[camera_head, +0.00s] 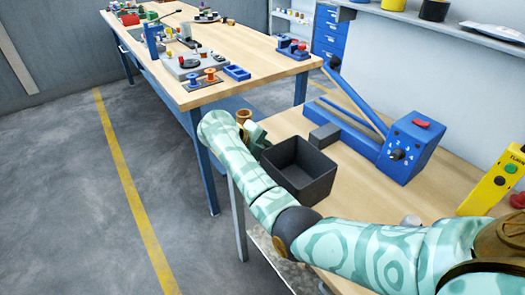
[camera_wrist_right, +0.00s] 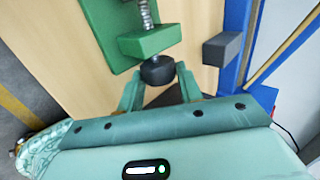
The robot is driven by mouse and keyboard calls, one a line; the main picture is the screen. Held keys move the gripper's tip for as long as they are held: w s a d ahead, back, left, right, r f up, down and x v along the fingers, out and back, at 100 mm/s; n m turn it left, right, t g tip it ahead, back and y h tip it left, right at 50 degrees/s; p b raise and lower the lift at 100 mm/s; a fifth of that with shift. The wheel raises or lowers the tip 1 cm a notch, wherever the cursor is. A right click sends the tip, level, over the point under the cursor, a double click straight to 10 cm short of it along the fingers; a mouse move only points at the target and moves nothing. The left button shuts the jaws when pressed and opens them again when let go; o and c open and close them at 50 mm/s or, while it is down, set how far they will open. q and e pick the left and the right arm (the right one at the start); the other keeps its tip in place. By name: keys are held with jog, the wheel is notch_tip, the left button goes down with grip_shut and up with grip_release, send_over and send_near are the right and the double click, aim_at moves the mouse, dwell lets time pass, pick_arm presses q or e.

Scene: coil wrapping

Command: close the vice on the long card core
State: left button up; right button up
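A brown tube (camera_head: 243,115), which looks like the card core, shows just past my right wrist in the head view. The green vice (camera_head: 258,140) is beside it, mostly hidden by my arm. In the wrist view the vice (camera_wrist_right: 152,42) shows a threaded screw and a dark round knob (camera_wrist_right: 157,71). My right gripper (camera_wrist_right: 159,74) has its two fingers apart, one on each side of the knob; whether they touch it I cannot tell. The core and its contact with the jaws cannot be made out in the wrist view. My left gripper is not in view.
A black open bin (camera_head: 318,182) stands close to my right forearm. Behind it is a blue machine (camera_head: 405,150) with a dial and long arm. A yellow control box (camera_head: 490,182) is at the right. A second bench (camera_head: 230,50) with many small parts stands behind.

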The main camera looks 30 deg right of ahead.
jog(key=c, duration=0.4)
jog(key=shift+r+y+p, duration=0.25)
jog(key=shift+y+p, duration=0.45)
jog(key=shift+d+r+y+p, duration=0.1)
jog(key=shift+d+y+p, duration=0.05)
jog(key=shift+y+p, duration=0.85)
jog(key=y, duration=0.1)
jog(key=y+p, duration=0.1)
jog(key=shift+d+y, duration=0.2)
jog(key=shift+y, duration=0.1)
jog(key=shift+g+y, duration=0.3)
jog(key=shift+y, duration=0.1)
jog(key=shift+f, duration=0.2)
